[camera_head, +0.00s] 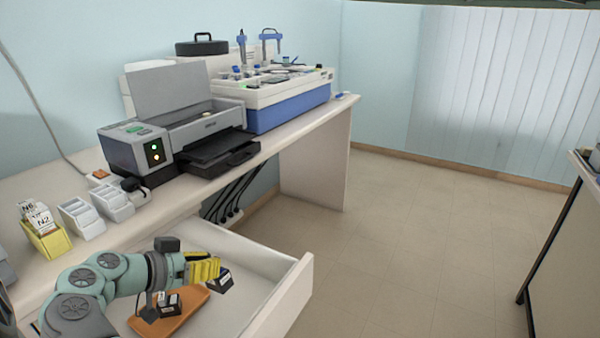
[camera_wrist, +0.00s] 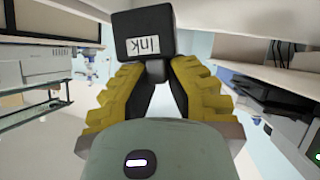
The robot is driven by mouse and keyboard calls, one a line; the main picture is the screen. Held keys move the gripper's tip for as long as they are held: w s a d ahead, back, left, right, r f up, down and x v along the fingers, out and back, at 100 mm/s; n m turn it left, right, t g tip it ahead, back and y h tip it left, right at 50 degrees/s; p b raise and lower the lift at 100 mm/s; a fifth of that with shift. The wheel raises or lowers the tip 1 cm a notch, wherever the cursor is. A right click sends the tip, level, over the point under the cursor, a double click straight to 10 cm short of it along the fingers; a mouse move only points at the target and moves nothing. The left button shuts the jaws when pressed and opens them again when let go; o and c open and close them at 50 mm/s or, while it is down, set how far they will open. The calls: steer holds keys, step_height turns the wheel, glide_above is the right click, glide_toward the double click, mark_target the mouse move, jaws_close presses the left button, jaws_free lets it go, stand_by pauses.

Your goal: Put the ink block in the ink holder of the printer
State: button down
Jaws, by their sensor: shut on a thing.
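My gripper (camera_head: 203,270), with yellow ridged fingers, is shut on a black ink block (camera_head: 220,281) with a white label. The wrist view shows the block (camera_wrist: 143,35) with the word "Ink" on its label, between the two yellow fingertips (camera_wrist: 152,70). The gripper holds it above the open drawer. The grey printer (camera_head: 190,122) stands on the counter, up and behind the gripper, with its lid raised. The inside of the printer and its ink holder are mostly hidden in the head view.
An orange tray (camera_head: 190,315) with more dark blocks (camera_head: 168,305) lies in the open white drawer (camera_head: 285,292). Small white racks (camera_head: 82,220) and a yellow rack (camera_head: 45,240) stand on the counter. A blue-and-white machine (camera_head: 290,108) stands right of the printer.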

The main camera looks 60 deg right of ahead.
steer(key=r, duration=0.1)
steer(key=r+p, duration=0.1)
steer(key=r, duration=0.3)
steer(key=shift+w+a+r+p, duration=0.1)
steer(key=shift+w+r+p, duration=0.05)
steer(key=shift+w+p, duration=0.2)
steer(key=w+a+r+n+t+y+p, duration=0.2)
steer(key=w+a+r+n+t+p, duration=0.3)
steer(key=w+a+n+t+p, duration=0.45)
steer(key=w+a+r+n+t+y+p, duration=0.3)
steer(key=a+r+n+y, duration=0.25)
steer(key=a, duration=0.45)
steer(key=w+a+r+n+t+y+p, duration=0.3)
steer(key=w+a+r+n+y, duration=0.15)
steer(key=a+r, duration=0.4)
step_height(320, 180, up, 37)
steer(key=a+p, duration=0.2)
steer(key=p, duration=3.5)
steer(key=shift+s+f+n+p, duration=0.15)
steer(key=shift+s+n+p, duration=0.2)
steer(key=shift+s+p, duration=0.05)
steer(key=shift+f+g, duration=0.1)
steer(key=shift+g, duration=0.15)
